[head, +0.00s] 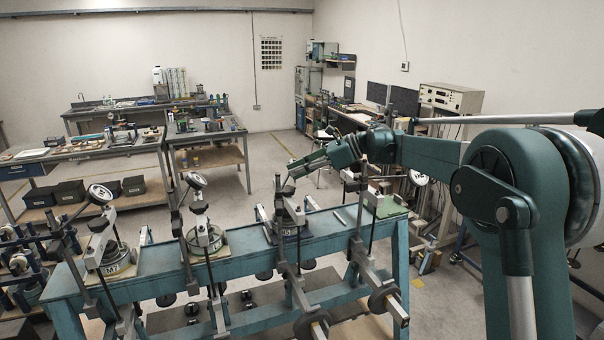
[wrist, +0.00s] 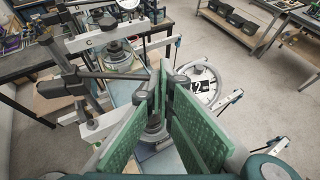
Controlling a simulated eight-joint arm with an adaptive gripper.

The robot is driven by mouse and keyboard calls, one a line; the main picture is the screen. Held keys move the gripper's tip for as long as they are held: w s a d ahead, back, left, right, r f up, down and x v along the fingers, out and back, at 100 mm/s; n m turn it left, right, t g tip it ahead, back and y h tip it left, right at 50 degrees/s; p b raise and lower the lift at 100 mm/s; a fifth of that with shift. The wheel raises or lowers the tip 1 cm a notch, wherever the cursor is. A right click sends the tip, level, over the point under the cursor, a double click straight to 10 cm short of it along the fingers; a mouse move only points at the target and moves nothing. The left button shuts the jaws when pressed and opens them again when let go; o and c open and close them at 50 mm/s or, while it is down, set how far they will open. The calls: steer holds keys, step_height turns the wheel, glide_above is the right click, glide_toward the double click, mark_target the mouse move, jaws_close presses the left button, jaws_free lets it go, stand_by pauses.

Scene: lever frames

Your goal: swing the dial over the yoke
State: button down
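My gripper (head: 306,162) hangs over the third lever frame from the left in the head view. In the wrist view, its two green-padded fingers (wrist: 168,78) converge toward their tips, and a grey bar (wrist: 115,75) from the left reaches them. I cannot tell whether they grip this bar. A round white dial (wrist: 200,86) with a dark "2" label lies just beyond the right finger, partly covered by it. Other tilted dials stand on the left frame (head: 100,193) and the second frame (head: 195,180). I cannot make out which part is the yoke.
The frames stand along a teal bench (head: 160,262), with upright posts and long levers close together. Another dial (head: 418,178) shows right of the bench. Side tables (head: 80,150) with parts stand behind, with open floor (head: 235,205) between.

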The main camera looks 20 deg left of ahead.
steer(key=shift+a+n+g+h, duration=0.3)
steer(key=shift+a+n+g, duration=0.45)
steer(key=shift+a, duration=0.25)
steer(key=shift+s+a, duration=0.35)
steer(key=shift+a, duration=0.6)
steer(key=w+v, duration=0.1)
steer(key=v, duration=1.3)
steer(key=shift+a, duration=0.25)
steer(key=shift+d, duration=0.1)
